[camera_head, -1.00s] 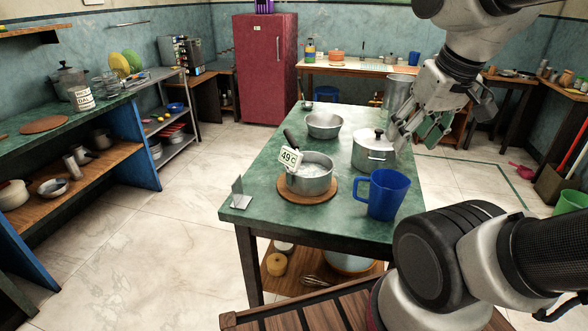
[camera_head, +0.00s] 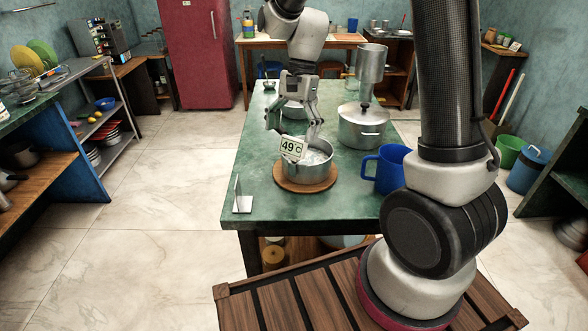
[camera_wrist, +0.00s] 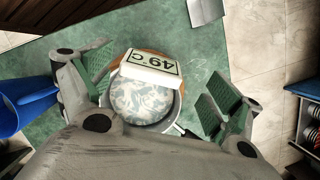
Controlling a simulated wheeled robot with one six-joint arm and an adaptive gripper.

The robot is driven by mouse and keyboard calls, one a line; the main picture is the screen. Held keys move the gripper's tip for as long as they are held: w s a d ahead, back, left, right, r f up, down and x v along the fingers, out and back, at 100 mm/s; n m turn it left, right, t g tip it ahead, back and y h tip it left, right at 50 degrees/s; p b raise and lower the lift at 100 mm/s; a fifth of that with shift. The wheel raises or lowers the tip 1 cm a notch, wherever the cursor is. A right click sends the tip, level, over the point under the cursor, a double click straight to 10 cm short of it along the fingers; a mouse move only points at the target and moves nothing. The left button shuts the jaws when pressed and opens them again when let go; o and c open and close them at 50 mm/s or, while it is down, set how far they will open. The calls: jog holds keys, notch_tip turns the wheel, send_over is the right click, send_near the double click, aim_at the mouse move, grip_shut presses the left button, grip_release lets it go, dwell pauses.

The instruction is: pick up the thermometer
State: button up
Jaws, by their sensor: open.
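The pot (camera_head: 308,170) holds pale, swirled contents (camera_wrist: 140,101) and stands on a round wooden board (camera_head: 305,187). My gripper (camera_head: 294,124) is above the pot, open and empty. In the wrist view the thermometer and pot lie between the spread fingers (camera_wrist: 160,84), which do not appear to touch them. The thermometer's lower part is hidden.
A blue jug (camera_head: 388,170) stands right of the pot, and a lidded pot (camera_head: 362,130) behind it. Another metal pan (camera_head: 294,112) is partly hidden behind my gripper. A small metal stand (camera_head: 242,204) is at the green table's (camera_head: 262,160) front left. The table's left side has free room.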

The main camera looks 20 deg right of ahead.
aim_at(291, 156)
jog(key=x, duration=0.6)
jog(key=shift+s+d+f, duration=0.2)
jog(key=shift+s+d, duration=0.05)
jog(key=shift+s, duration=0.1)
jog(key=c, duration=1.1)
